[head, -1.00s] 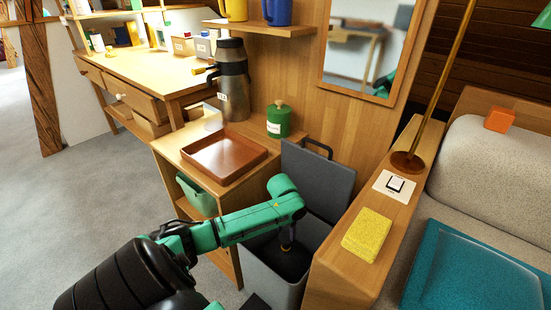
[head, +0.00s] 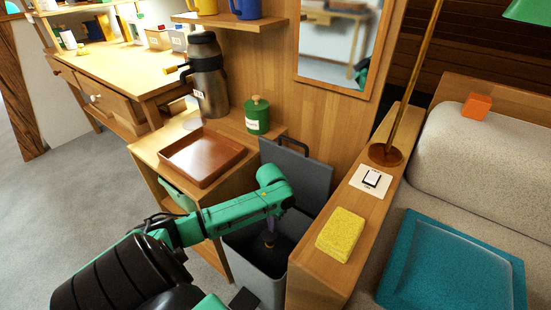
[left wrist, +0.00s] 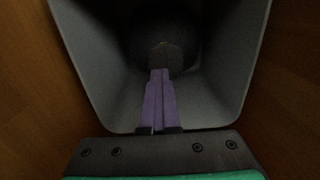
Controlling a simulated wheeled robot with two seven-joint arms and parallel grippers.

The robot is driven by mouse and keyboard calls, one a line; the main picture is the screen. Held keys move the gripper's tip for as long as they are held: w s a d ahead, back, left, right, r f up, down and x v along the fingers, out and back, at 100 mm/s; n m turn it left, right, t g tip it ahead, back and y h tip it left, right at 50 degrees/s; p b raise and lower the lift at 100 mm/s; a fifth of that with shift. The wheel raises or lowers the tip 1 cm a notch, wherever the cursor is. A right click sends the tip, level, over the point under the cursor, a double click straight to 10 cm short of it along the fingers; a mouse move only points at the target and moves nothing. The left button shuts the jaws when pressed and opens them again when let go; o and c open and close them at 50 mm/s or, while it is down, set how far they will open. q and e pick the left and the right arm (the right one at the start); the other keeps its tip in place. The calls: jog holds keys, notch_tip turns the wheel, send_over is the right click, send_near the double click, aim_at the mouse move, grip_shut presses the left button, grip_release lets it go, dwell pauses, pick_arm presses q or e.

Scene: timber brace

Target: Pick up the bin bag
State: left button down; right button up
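The grey bin (head: 256,272) stands open between the wooden cabinet and the wooden ledge, with its lid (head: 298,172) raised behind. A dark bin bag (left wrist: 165,40) sits inside it, mostly in shadow. My left gripper (head: 270,238) reaches down into the bin from above. In the left wrist view its purple fingers (left wrist: 158,75) are close together, with their tips at the top of the bag; they look shut on it, though the grip itself is dim. My right gripper is not in view.
A brown tray (head: 202,158) and green canister (head: 257,116) stand on the cabinet left of the bin. A yellow sponge (head: 341,234) and a switch (head: 372,180) are on the ledge to the right. A teal tray (head: 455,262) lies on the sofa.

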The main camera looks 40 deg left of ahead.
pick_arm(q)
notch_tip(320, 180, up, 12)
jog(key=p, duration=0.3)
jog(key=shift+s+a+f, duration=0.15)
jog(key=shift+a, duration=0.25)
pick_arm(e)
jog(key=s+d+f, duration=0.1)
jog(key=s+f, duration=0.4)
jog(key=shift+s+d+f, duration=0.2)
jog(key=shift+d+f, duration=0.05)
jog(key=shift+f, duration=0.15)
pick_arm(q)
jog(key=c, duration=0.8)
grip_release()
jog(key=o, duration=0.5)
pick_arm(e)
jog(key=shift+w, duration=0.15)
